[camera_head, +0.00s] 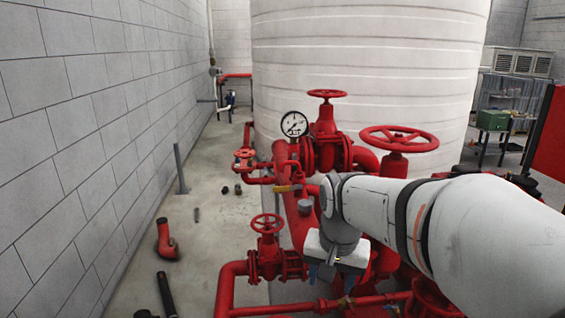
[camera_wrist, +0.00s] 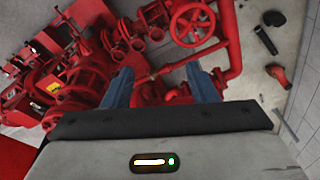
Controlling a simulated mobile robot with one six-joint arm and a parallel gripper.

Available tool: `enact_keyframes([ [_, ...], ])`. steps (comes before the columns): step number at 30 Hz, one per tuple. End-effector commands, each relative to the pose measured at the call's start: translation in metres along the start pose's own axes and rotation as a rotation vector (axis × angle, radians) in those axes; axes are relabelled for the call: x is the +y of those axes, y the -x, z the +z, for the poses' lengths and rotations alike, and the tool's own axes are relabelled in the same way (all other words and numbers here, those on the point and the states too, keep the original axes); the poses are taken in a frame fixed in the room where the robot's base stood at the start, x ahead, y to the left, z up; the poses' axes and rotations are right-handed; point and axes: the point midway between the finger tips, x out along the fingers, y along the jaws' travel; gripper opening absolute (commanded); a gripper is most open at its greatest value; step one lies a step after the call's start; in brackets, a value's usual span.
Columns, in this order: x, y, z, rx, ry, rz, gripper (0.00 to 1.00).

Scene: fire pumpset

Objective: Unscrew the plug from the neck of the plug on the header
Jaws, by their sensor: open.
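The header is a thick red pipe (camera_head: 297,200) running past a pressure gauge (camera_head: 294,124). A small grey round piece (camera_head: 305,207) shows by the header; I cannot tell whether it is the plug. The plug and its neck cannot be made out for certain in either view. My gripper (camera_head: 321,272) is in front of the header, low in the head view, with its fingertips partly hidden. In the wrist view my gripper (camera_wrist: 160,85) has two blue fingers wide apart with nothing held between them. Red pipework lies beyond them.
A red handwheel valve (camera_head: 267,250) stands left of my gripper, and a larger handwheel (camera_head: 398,138) stands behind my arm. A loose red elbow (camera_head: 166,240) and a black pipe (camera_head: 166,294) lie on the floor.

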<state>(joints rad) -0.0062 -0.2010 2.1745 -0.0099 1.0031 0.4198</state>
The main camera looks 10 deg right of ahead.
Motion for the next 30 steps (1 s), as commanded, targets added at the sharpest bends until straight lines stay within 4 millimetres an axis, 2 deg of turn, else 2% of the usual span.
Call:
enact_keyframes([
  [1,-0.013,0.022,-0.029,-0.017,-0.085,0.008,0.53],
  [6,-0.046,0.051,-0.107,-0.051,-0.392,0.034,0.53],
  [12,-0.082,0.062,-0.189,-0.083,-0.749,0.079,0.53],
  [15,-0.095,0.060,-0.220,-0.092,-0.903,0.104,0.53],
  [18,-0.105,0.056,-0.243,-0.097,-1.023,0.123,0.53],
  [21,-0.112,0.051,-0.257,-0.098,-1.105,0.135,0.53],
  [25,-0.115,0.046,-0.264,-0.099,-1.157,0.145,0.53],
  [30,-0.115,0.040,-0.264,-0.099,-1.165,0.146,0.53],
])
